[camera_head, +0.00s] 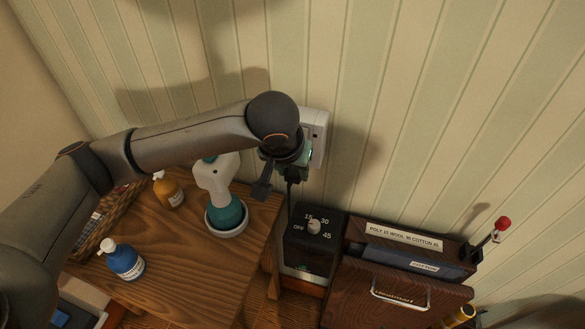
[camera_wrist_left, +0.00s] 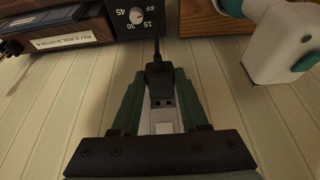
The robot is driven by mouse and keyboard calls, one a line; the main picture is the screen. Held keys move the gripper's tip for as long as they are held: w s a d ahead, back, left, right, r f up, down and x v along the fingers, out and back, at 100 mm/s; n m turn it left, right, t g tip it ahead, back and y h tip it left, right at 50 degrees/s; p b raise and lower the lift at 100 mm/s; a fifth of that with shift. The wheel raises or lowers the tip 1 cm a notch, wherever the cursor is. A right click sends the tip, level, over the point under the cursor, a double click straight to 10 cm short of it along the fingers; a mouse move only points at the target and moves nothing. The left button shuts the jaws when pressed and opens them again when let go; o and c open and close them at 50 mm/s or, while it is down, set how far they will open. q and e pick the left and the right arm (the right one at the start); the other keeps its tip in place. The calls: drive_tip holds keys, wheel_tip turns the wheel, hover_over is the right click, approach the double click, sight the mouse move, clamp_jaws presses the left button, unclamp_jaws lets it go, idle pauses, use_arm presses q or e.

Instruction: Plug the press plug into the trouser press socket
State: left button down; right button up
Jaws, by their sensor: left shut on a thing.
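My left gripper (camera_head: 296,165) is up against the striped wall at the white socket plate (camera_head: 319,122), and its arm hides part of the plate. In the left wrist view, its green fingers (camera_wrist_left: 157,82) are shut on the dark press plug (camera_wrist_left: 157,72). The plug's cord runs away toward the trouser press. The pale socket plate (camera_wrist_left: 163,128) shows between the fingers, with dark slots and a small white switch visible. The plug is over or very close to the plate; I cannot tell whether its pins are inside. My right gripper is out of view.
The wooden trouser press (camera_head: 400,290) stands at lower right, beside its black timer box (camera_head: 312,240). A white-and-teal steamer (camera_head: 222,190) stands on the wooden table (camera_head: 205,270) below my arm, near an amber bottle (camera_head: 168,188), a blue bottle (camera_head: 122,260) and a wicker basket (camera_head: 108,215).

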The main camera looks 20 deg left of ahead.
use_arm(q)
drive_tip(key=shift+w+r, duration=0.1)
drive_tip(key=shift+w, duration=1.4)
idle(2.2)
drive_tip(key=shift+c, duration=1.7)
unclamp_jaws()
drive_tip(key=v, duration=1.2)
drive_tip(key=shift+r, duration=0.2)
drive_tip(key=shift+s+d, duration=0.1)
drive_tip(key=shift+s, duration=0.1)
